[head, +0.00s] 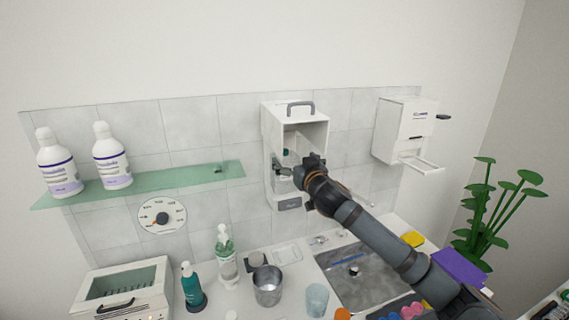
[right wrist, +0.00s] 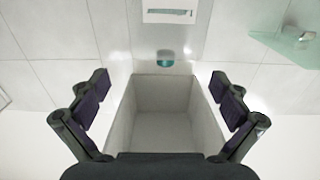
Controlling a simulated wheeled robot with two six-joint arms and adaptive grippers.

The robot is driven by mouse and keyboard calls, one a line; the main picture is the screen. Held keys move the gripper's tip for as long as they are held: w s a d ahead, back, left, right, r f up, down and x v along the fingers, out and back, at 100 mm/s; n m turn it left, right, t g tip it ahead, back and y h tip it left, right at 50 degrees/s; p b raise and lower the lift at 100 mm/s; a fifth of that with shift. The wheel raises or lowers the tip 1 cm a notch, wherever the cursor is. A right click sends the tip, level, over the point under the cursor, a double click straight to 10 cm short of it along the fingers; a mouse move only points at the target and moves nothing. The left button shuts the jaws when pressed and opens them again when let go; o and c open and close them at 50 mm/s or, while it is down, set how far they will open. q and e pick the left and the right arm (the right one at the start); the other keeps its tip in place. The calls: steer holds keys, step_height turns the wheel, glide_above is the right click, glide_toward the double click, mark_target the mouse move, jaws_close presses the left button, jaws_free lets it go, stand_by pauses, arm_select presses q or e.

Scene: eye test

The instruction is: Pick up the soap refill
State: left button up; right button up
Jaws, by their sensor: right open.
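I cannot tell for sure which thing is the soap refill. Two white bottles with purple labels, one at far left (head: 58,165) and one beside it (head: 111,158), stand upright on the glass shelf (head: 225,170). My right gripper (head: 284,166) is at the open white wall dispenser (head: 268,125), its arm hiding part of it. In the right wrist view my right gripper (right wrist: 163,98) is open and empty, its fingers on either side of the box-like hollow (right wrist: 165,95). A small teal piece (right wrist: 165,58) shows at the hollow's edge. My left gripper is not in view.
A white paper dispenser (head: 405,125) hangs to the right, and a dial (head: 162,216) is below the shelf. The counter holds a green pump bottle (head: 192,289), a clear pump bottle (head: 226,262), a metal cup (head: 268,288) and a sink (head: 365,280). A plant (head: 485,215) stands at right.

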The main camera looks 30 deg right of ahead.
mark_target(286, 155)
steer(key=shift+w+r, duration=0.1)
steer(key=shift+w, duration=0.25)
steer(key=shift+w+f, duration=0.2)
steer(key=shift+f, duration=0.05)
steer(key=shift+w+d+r+p, duration=0.1)
steer(key=shift+w+p, duration=0.3)
steer(key=shift+p, duration=0.1)
steer(key=x, duration=0.2)
steer(key=p+x, duration=0.1)
steer(key=shift+w+a+f, duration=0.2)
steer(key=shift+w+f, duration=0.05)
steer(key=shift+w, duration=0.15)
steer(key=shift+w+f, duration=0.15)
steer(key=shift+w, duration=0.25)
steer(key=shift+s+d, duration=0.1)
steer(key=shift+s, duration=0.1)
steer(key=c, duration=0.3)
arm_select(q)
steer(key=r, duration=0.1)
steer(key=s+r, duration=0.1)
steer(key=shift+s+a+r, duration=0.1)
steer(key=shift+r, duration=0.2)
arm_select(e)
steer(key=c, duration=1.2)
steer(key=shift+w, duration=0.1)
